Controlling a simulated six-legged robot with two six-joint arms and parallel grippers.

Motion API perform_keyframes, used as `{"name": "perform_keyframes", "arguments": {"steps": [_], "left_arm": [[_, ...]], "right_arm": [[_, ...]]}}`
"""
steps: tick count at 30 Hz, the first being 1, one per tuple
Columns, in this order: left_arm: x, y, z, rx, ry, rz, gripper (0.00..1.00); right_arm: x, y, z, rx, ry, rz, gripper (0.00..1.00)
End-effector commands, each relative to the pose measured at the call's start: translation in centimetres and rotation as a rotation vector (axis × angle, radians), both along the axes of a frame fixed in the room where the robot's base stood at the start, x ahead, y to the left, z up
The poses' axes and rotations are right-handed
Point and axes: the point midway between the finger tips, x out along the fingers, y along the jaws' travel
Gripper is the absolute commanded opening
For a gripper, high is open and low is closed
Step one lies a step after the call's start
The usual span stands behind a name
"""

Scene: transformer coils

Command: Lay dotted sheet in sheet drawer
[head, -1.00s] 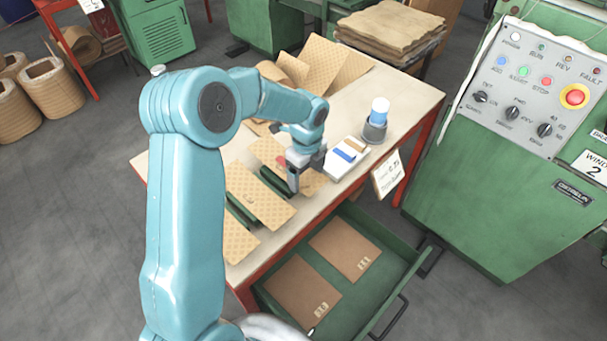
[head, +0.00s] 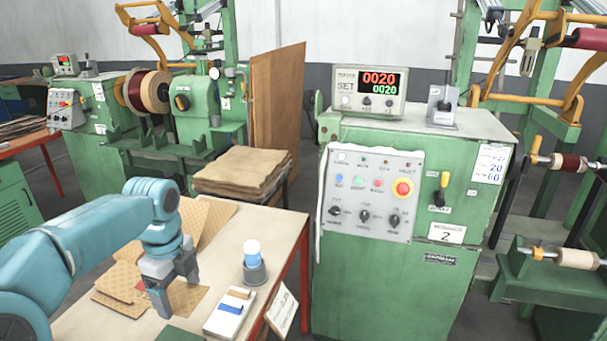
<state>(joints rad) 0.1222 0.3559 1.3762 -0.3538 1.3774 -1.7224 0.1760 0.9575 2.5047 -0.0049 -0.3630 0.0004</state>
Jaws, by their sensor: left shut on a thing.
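My left gripper (head: 172,287) points down over the table's near part, shut on a tan sheet (head: 187,301) whose edge shows under and beside its fingers. I cannot make out dots on this sheet. Other tan patterned sheets (head: 120,281) lie on the table just left of the gripper, with a small red spot beside it. Larger tan sheets (head: 215,215) lie or lean behind my arm. The sheet drawer is outside the present view. My right gripper is not in view.
A blue-and-white capped pot (head: 254,266) and a white tray with blue and tan blocks (head: 230,311) stand right of the gripper on the table (head: 285,232). A stack of brown sheets (head: 241,172) is behind. The green winder console (head: 400,262) stands to the right.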

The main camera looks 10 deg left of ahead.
Motion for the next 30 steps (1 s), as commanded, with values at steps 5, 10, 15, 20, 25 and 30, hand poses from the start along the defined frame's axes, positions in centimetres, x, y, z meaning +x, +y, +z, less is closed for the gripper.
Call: {"name": "perform_keyframes", "arguments": {"steps": [5, 10, 15, 20, 25, 30], "left_arm": [[0.6, -2.5, -0.5, 0.0, 0.002, -0.06, 0.56], [0.9, -5.6, -1.9, 0.0, 0.002, -0.113, 0.56], [1.2, -7.9, -3.2, 0.001, 0.002, -0.026, 0.56], [1.3, -9.6, -4.3, 0.001, 0.002, 0.109, 0.56], [1.4, -11.6, -5.6, 0.001, 0.002, 0.325, 0.56], [1.4, -13.3, -7.0, 0.001, 0.002, 0.642, 0.56]], "right_arm": [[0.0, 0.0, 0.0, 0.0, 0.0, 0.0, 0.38], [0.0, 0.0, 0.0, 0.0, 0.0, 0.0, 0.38], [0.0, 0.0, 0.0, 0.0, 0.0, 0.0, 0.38], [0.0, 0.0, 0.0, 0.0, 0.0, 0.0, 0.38], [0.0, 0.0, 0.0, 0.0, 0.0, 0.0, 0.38], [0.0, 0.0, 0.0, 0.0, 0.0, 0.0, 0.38]]}}
